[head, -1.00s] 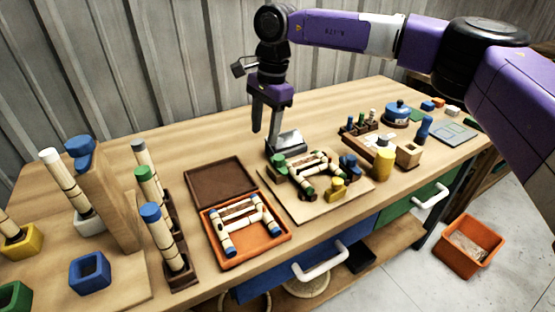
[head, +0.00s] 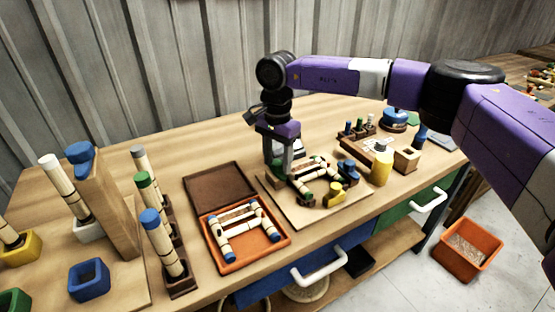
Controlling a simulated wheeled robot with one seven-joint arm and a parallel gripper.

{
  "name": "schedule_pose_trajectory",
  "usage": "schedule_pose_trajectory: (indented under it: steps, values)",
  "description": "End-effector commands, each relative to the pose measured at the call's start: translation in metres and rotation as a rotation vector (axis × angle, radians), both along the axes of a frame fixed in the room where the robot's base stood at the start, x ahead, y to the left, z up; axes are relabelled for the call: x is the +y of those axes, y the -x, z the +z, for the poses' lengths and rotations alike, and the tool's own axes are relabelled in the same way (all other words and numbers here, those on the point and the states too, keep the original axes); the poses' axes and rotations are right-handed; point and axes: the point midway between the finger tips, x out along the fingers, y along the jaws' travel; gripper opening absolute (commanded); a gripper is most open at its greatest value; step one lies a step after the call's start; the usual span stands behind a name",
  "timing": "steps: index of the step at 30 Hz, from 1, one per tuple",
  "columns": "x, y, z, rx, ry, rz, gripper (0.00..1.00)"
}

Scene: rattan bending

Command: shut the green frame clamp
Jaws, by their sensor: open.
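The frame board (head: 310,214) is a light wooden plate on the bench, right of the orange tray. Pale rattan pieces form a frame on it. The green frame clamp (head: 279,181) sits at the board's left back corner and is mostly hidden by my gripper. My gripper (head: 277,171) points down, open, with its fingers at the clamp. I cannot tell whether they touch it, or how the clamp's jaw stands. A yellow clamp (head: 333,195) and a blue clamp (head: 348,171) stand on the board's right side.
The orange tray (head: 262,263) with a blue-ended rattan frame lies left of the board. Upright rattan poles stand at left. An orange bin (head: 466,249) is on the floor.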

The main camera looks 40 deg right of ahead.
Motion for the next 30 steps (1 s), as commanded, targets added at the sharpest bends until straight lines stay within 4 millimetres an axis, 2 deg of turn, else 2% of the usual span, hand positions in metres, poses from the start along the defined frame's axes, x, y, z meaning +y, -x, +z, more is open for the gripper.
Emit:
schedule_pose_trajectory:
  steps: [6,12,14,23,30]
  values:
    - [0.0001,-0.0001,-0.0004,0.000,0.000,0.000,0.49]
    - [0.0001,-0.0001,-0.0002,0.000,0.000,0.000,0.09]
    - [0.0001,-0.0001,-0.0002,0.000,0.000,0.000,0.00]
    - [0.0000,0.0000,0.0001,0.000,0.000,-0.022,0.00]
    - [-0.0003,-0.0003,0.0005,0.000,0.000,-0.133,0.00]
